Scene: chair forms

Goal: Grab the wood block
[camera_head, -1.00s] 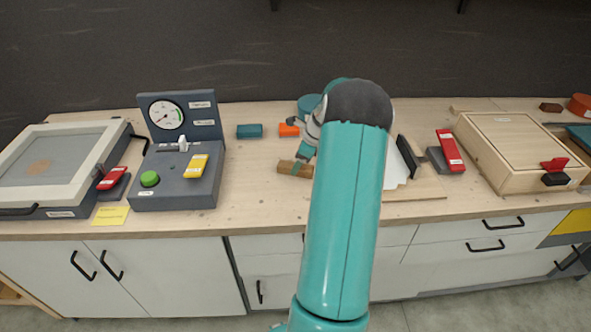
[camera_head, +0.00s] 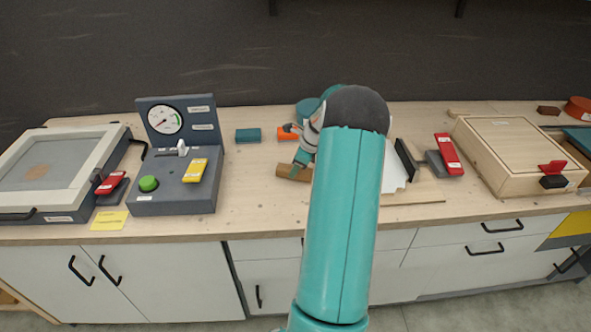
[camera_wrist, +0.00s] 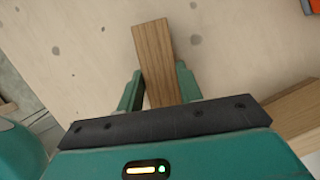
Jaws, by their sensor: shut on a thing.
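The wood block (camera_head: 287,171) is a brown grained bar on the worktop, left of my arm in the head view. It also shows in the wrist view (camera_wrist: 154,52), pointing away from the wrist. My gripper (camera_head: 298,166) is down at the block. In the wrist view its two teal fingers (camera_wrist: 158,92) stand on either side of the block, shut on it. The block's near end is hidden behind the gripper body. I cannot tell whether the block is lifted off the worktop.
A teal block (camera_head: 248,135) and an orange block (camera_head: 287,134) lie behind. A grey control panel (camera_head: 176,165) with a gauge stands at the left. A wooden box (camera_head: 508,140) stands at the right. The worktop between panel and wood block is clear.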

